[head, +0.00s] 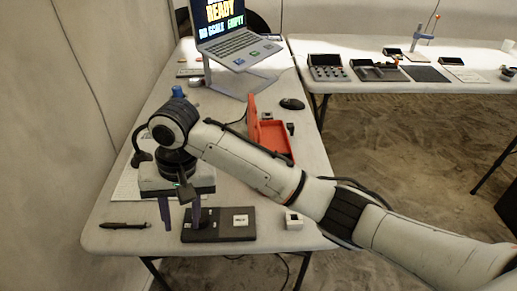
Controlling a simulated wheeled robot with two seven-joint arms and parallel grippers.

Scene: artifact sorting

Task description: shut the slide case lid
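The orange-red slide case (275,142) lies on the near table, right of its middle. Its lid (253,122) stands raised along the case's left side, so the case is open. Part of the case's near side is hidden by my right arm. My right gripper (181,226) points down over the near part of the table, left of and nearer than the case. Its two fingers are apart, and I see nothing held between them. My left gripper is not in view.
A dark tray with a white label (240,220) lies beside the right gripper's fingers. A small white block (293,220), a pen (122,226), a mouse (292,104) and a laptop on a stand (240,48) are on this table. A second table (345,84) stands at the back right.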

